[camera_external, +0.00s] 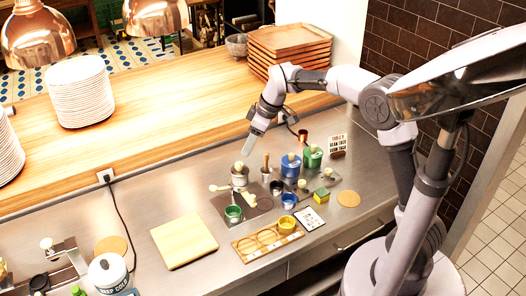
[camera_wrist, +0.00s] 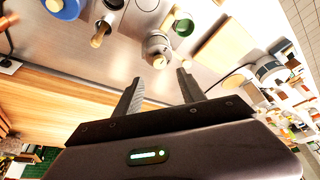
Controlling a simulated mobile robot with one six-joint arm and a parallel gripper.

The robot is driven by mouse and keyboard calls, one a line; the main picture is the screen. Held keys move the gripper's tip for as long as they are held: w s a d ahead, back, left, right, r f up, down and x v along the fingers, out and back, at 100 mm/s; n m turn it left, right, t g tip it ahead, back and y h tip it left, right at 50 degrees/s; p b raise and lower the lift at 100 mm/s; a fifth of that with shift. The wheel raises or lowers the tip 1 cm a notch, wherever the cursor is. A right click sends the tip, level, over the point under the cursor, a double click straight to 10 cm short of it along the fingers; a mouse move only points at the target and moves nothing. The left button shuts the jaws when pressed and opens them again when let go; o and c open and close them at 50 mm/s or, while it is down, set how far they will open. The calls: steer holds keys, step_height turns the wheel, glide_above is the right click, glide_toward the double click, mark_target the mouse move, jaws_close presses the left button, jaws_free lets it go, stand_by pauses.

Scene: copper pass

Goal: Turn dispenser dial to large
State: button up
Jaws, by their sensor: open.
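The dispenser (camera_external: 239,179) is a small grey metal unit with a pale lever, standing on the steel counter with a green cup (camera_external: 233,213) in front of it. It also shows in the wrist view (camera_wrist: 156,44), with a pale round knob (camera_wrist: 159,62) facing my gripper. I cannot read any size marks on a dial. My gripper (camera_external: 249,145) is above and just behind the dispenser, apart from it. In the wrist view my gripper (camera_wrist: 160,76) is open and empty, with the knob beyond the gap between its fingertips.
A wooden-handled tool (camera_external: 265,168), a blue pot (camera_external: 290,167) and a green pot (camera_external: 312,157) stand right of the dispenser. A wooden cup rack (camera_external: 250,255) and a cutting board (camera_external: 184,241) lie in front. The wooden shelf (camera_external: 170,115) runs behind.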

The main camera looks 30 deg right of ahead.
mark_target(239, 164)
steer(key=b+x, duration=0.2)
steer(key=x, duration=0.7)
jaws_close()
